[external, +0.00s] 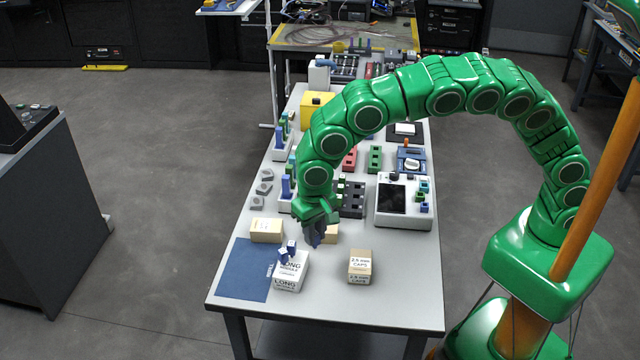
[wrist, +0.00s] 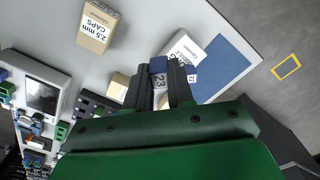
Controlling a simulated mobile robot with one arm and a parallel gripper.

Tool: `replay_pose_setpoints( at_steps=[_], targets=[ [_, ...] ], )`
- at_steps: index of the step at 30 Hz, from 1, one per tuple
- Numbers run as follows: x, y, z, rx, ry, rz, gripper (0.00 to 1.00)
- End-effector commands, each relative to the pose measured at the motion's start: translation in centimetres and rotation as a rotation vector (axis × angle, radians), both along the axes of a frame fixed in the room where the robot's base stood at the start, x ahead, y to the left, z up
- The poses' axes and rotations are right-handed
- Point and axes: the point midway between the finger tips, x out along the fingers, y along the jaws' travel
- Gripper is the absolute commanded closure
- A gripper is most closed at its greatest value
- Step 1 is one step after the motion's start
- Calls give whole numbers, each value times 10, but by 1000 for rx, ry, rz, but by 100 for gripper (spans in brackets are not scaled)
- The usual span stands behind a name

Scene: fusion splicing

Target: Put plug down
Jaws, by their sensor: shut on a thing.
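My gripper (external: 316,240) hangs low over the near part of the table. In the wrist view its dark fingers (wrist: 160,84) are shut on a blue plug (wrist: 158,66) with a white label reading 23. The fingers cover part of the plug. Another blue plug (wrist: 191,72), with a label that seems to read 22, shows just past the right finger. In the external view, small blue pieces with white faces (external: 287,250) are at the white LONG box (external: 290,274), left of my gripper. I cannot tell whether the held plug touches anything.
A blue mat (external: 240,270) lies at the near left and looks mostly bare. A 2.5 mm CAPS box (external: 360,266) stands to the right. A tan box (external: 266,230) stands behind the mat. A white device with a dark screen (external: 403,203) and racks fill the table farther back.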

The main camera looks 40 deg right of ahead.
Motion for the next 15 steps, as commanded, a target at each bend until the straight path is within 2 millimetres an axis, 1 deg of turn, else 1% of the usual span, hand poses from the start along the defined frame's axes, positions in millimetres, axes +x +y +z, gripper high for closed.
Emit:
replay_pose_setpoints(
  at_steps=[1,9,15],
  targets=[
    [3,5,-3,1,1,1,100],
    [13,22,-30,-1,2,1,100],
    [21,35,-45,2,-1,1,100]
  ],
)
